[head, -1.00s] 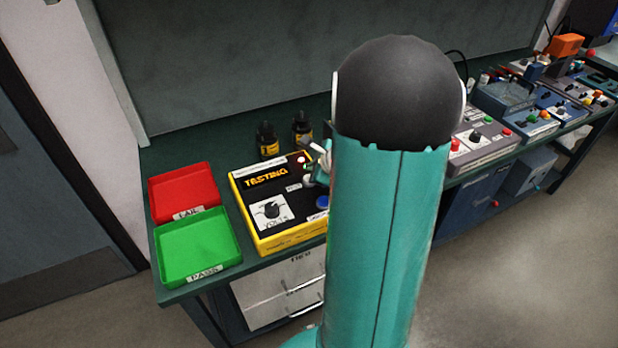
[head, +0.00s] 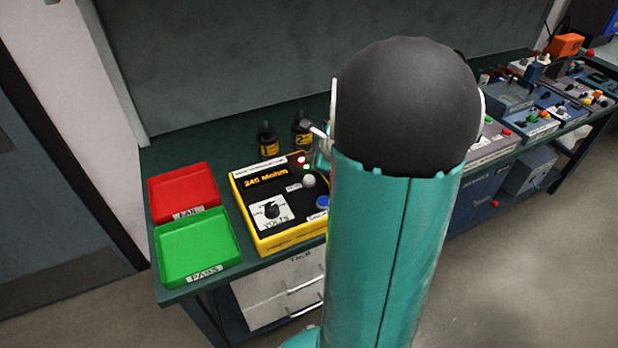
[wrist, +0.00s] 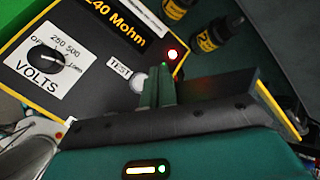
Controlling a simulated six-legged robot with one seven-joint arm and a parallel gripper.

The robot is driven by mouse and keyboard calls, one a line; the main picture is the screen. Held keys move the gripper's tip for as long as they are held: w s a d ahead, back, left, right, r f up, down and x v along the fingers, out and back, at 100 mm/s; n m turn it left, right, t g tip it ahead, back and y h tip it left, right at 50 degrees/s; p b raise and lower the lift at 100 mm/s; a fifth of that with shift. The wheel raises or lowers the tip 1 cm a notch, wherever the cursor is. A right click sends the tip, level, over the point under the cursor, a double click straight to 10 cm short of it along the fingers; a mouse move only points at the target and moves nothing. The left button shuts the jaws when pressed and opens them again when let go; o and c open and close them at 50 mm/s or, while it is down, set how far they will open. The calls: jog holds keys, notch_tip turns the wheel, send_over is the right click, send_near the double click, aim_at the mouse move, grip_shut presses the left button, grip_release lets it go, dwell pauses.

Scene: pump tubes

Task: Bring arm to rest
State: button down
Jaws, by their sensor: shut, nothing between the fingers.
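My arm (head: 400,250) rises in front of the bench in the head view and hides part of it. My gripper (wrist: 162,82) is shut and empty in the wrist view, its fingers over the tester's face beside the white TEST button (wrist: 138,82). In the head view only a sliver of the wrist end shows at the arm's left edge. The white button (head: 308,181) is uncovered there. The gap between fingers and tester cannot be judged.
A red FAIL tray (head: 183,190) and a green PASS tray (head: 198,248) lie empty left of the tester. Two black bottles with yellow labels (head: 268,140) stand behind it. Other control boxes (head: 540,125) line the bench to the right. A wall (head: 240,60) backs the bench.

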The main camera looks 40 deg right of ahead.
dwell(0.3)
jog(key=s+a+r+n+g+y, duration=0.1)
jog(key=a+r+n, duration=0.2)
jog(key=a+n, duration=0.3)
jog(key=s+a+r+n+y, duration=0.1)
jog(key=a+r+n, duration=0.25)
jog(key=a, duration=0.55)
jog(key=s+a+r+n+g+y, duration=0.1)
jog(key=a+r+n+y, duration=0.15)
jog(key=a+n, duration=0.35)
jog(key=s+a+r+n+g+h, duration=0.1)
jog(key=s+a+r+n+h, duration=0.2)
jog(key=s+a+n, duration=0.7)
jog(key=s+n, duration=0.2)
jog(key=shift+s+r+g+h, duration=0.3)
jog(key=shift+r+h, duration=0.05)
